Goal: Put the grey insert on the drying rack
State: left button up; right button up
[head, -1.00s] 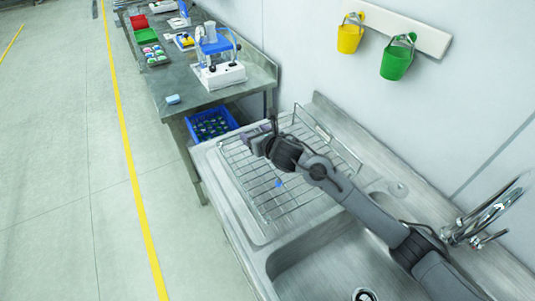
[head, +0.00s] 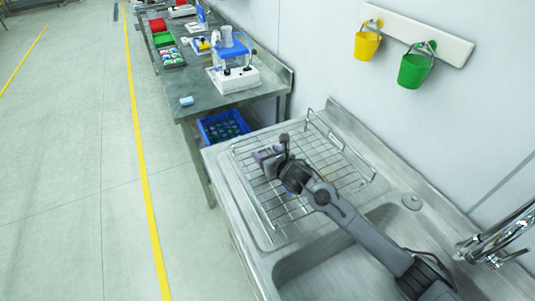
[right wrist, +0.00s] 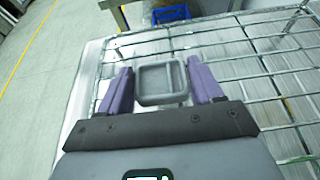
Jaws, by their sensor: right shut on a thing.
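The grey insert (right wrist: 160,82) is a small, shallow, square tray with rounded corners. In the right wrist view it sits between the two purple fingers of my right gripper (right wrist: 158,88), which is shut on it. In the head view my right gripper (head: 267,157) is over the back left part of the wire drying rack (head: 283,213); the insert is too small there to make out clearly. The rack's wires also show below and around the insert in the right wrist view (right wrist: 245,68). I cannot tell whether the insert touches the wires. My left gripper is not in view.
The rack stands on a steel drainboard beside a sink basin (head: 330,265) with a tap (head: 485,250). A blue crate (head: 222,127) is under the bench (head: 205,98) behind. Yellow (head: 367,45) and green (head: 414,70) buckets hang on the wall. Much of the rack is bare.

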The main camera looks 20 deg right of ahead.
jog(key=o, duration=1.1)
jog(key=shift+f, duration=0.15)
jog(key=shift+o, duration=0.2)
jog(key=shift+s+r, duration=0.1)
jog(key=shift+r, duration=0.2)
jog(key=shift+s+r, duration=0.15)
jog(key=shift+s, duration=0.2)
jog(key=p+v, duration=0.1)
jog(key=v, duration=0.8)
jog(key=shift+s+d, duration=0.1)
jog(key=shift+p+v, duration=0.3)
jog(key=shift+v, duration=0.6)
jog(key=shift+r, duration=0.1)
